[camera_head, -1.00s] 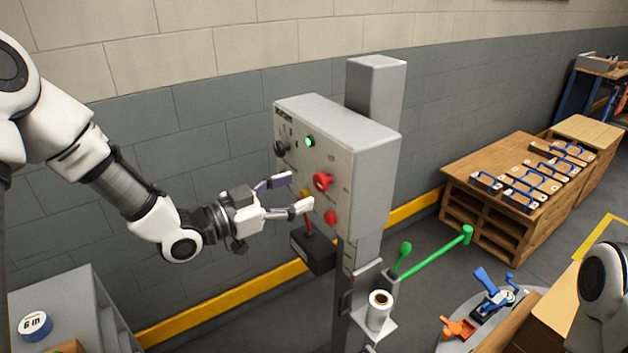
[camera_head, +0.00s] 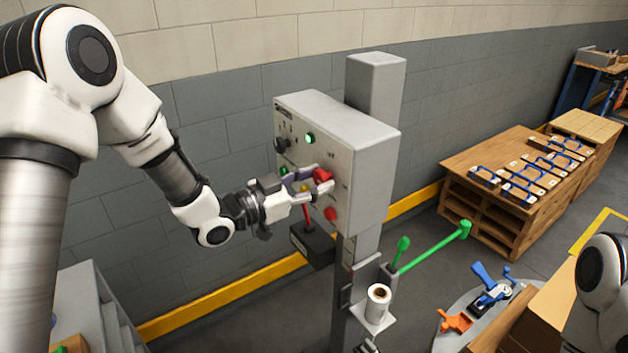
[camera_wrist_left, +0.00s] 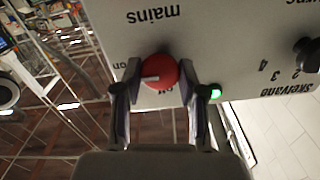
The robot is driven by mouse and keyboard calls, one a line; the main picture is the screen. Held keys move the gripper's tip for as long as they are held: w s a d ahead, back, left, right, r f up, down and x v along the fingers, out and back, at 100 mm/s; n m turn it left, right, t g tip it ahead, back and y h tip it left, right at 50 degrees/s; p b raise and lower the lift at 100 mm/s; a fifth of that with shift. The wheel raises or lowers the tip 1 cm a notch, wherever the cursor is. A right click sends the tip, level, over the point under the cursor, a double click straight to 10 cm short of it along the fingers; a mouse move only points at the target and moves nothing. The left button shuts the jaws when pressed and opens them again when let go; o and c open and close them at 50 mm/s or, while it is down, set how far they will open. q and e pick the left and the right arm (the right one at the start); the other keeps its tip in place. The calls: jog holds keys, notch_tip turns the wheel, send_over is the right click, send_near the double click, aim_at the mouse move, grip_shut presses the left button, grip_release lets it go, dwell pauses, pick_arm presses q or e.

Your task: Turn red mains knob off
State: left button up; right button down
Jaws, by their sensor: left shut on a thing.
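The red mains knob (camera_head: 322,175) sits on the front of the grey control box (camera_head: 368,180). In the left wrist view the knob (camera_wrist_left: 159,72) is round and red with a pale pointer line to its left, near the panel edge. The panel looks upside down there, with "mains", "on" and "off" lettering. My left gripper (camera_head: 312,181) is shut on the knob, a finger on either side of it; its fingers also show in the left wrist view (camera_wrist_left: 158,85). My right gripper is not in view; only part of my right arm shows at the lower right.
A green lamp (camera_head: 310,138) is lit on the panel. A black knob (camera_head: 281,145) and a red button (camera_head: 330,213) are on the same face. A black box (camera_head: 313,245) with a red lever is below.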

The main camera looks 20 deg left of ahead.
pick_arm(q)
jog(key=shift+n, duration=0.4)
jog(key=n+p, duration=0.1)
jog(key=n, duration=0.2)
jog(key=shift+r+n, duration=0.15)
jog(key=shift+n, duration=0.15)
jog(key=n+p, duration=0.1)
jog(key=n, duration=0.3)
jog(key=shift+n+p, duration=0.3)
jog(key=shift+p, duration=0.05)
jog(key=n+p, duration=0.2)
jog(key=n, duration=0.3)
jog(key=shift+w+n+p, duration=0.1)
jog(key=shift+n+p, duration=0.4)
jog(key=shift+n, duration=1.5)
jog(key=o, duration=1.1)
jog(key=shift+o, duration=0.2)
